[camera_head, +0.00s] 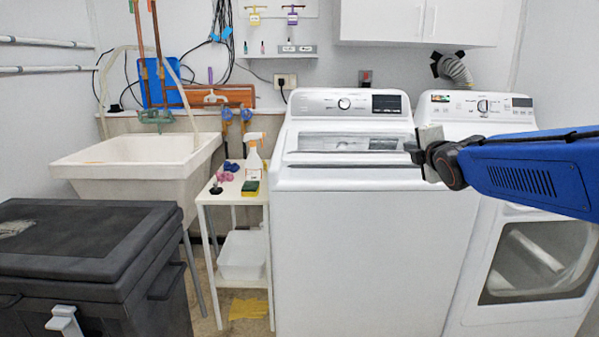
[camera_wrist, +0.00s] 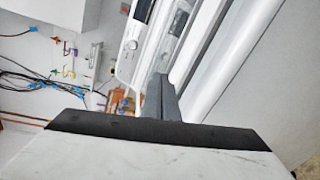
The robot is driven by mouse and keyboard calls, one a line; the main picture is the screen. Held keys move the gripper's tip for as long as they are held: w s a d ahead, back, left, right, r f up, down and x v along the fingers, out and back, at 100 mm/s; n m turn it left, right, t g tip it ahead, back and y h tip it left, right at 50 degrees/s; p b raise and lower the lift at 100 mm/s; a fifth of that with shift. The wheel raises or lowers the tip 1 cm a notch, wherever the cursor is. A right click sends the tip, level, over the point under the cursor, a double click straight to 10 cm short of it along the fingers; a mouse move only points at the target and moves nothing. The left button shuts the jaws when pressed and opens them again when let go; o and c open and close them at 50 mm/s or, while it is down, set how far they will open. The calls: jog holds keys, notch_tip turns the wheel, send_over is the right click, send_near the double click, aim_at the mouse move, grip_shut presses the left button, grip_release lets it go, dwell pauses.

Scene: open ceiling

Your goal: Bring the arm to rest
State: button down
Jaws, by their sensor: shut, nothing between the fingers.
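My gripper (camera_head: 412,150) shows in the head view at the end of my blue arm, which reaches in from the right edge. It hangs in front of the washer and dryer, near the gap between their tops. In the wrist view the fingers of my gripper (camera_wrist: 160,98) are together with nothing between them. The white top-loading washer (camera_head: 350,230) stands behind and to the left of it. The white dryer (camera_head: 535,260) is partly hidden behind my arm.
A black chest (camera_head: 75,255) fills the lower left. A utility sink (camera_head: 140,160) stands behind it. A narrow white shelf (camera_head: 232,193) holds a spray bottle (camera_head: 252,162) and a sponge (camera_head: 250,188). White cabinets (camera_head: 420,20) hang above the washer. A ribbed hose (camera_head: 456,68) is on the wall.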

jog(key=s+f+m+g, duration=0.3)
jog(key=s+f+m, duration=0.4)
jog(key=s, duration=0.6)
jog(key=s+a+f+m+g, duration=0.1)
jog(key=s+f+m+g, duration=0.3)
jog(key=s+f+m, duration=0.3)
jog(key=s+f+m+g, duration=0.4)
jog(key=s+f, duration=0.8)
jog(key=s, duration=0.7)
jog(key=m, duration=0.2)
jog(key=shift+s+a+f+m, duration=0.15)
jog(key=shift+a+m, duration=0.1)
jog(key=shift+m, duration=0.15)
